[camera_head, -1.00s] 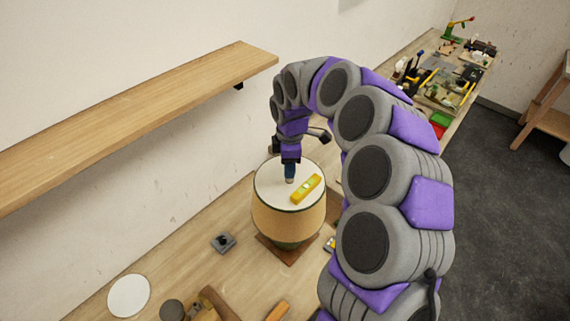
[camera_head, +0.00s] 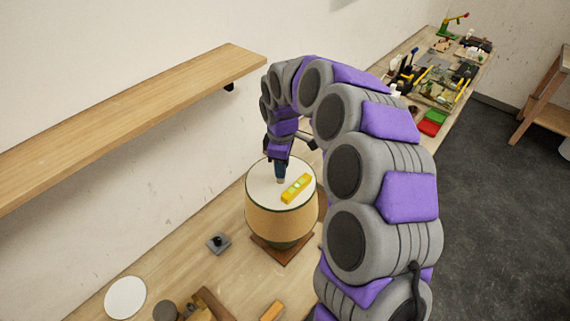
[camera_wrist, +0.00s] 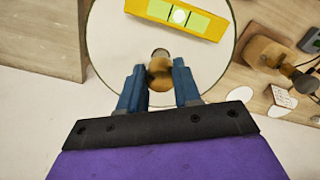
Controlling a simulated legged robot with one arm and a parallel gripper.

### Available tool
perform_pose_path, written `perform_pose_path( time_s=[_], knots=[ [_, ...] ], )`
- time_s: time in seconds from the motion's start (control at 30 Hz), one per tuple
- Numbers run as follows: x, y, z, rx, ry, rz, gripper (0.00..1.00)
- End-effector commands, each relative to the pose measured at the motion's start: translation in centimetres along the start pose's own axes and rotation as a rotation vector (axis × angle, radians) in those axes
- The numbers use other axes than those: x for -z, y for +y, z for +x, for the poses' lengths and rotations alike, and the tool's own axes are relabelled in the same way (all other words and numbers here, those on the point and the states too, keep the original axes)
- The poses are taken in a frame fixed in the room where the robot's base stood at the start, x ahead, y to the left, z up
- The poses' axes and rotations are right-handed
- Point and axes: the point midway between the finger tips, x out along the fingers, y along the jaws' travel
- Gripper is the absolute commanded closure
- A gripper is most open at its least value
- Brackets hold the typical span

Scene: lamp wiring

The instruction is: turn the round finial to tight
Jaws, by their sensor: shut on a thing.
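The lamp stands on the bench with a tan drum shade (camera_head: 272,222) and a white disc top (camera_head: 262,180). The round brass finial (camera_wrist: 160,80) is at the middle of the white top in the wrist view, between the two blue fingers. My gripper (camera_wrist: 159,70) is shut on the finial, pointing down from above. In the head view my gripper (camera_head: 281,174) reaches the shade's top, and its fingers hide the finial. The finial's thread and seat cannot be seen.
A yellow spirit level (camera_head: 297,188) lies on the shade's top, close to my gripper; it also shows in the wrist view (camera_wrist: 178,16). A wall shelf (camera_head: 130,120) is at the left. A small grey block (camera_head: 218,243) and a white disc (camera_head: 125,297) lie on the bench.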

Motion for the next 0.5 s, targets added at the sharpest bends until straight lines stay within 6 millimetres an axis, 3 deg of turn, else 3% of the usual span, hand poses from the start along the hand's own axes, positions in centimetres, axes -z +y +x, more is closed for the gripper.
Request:
perform_pose_path(
  time_s=[0.5],
  knots=[
    [0.19,0.17,-0.12,-0.005,0.009,0.491,0.98]
  ],
)
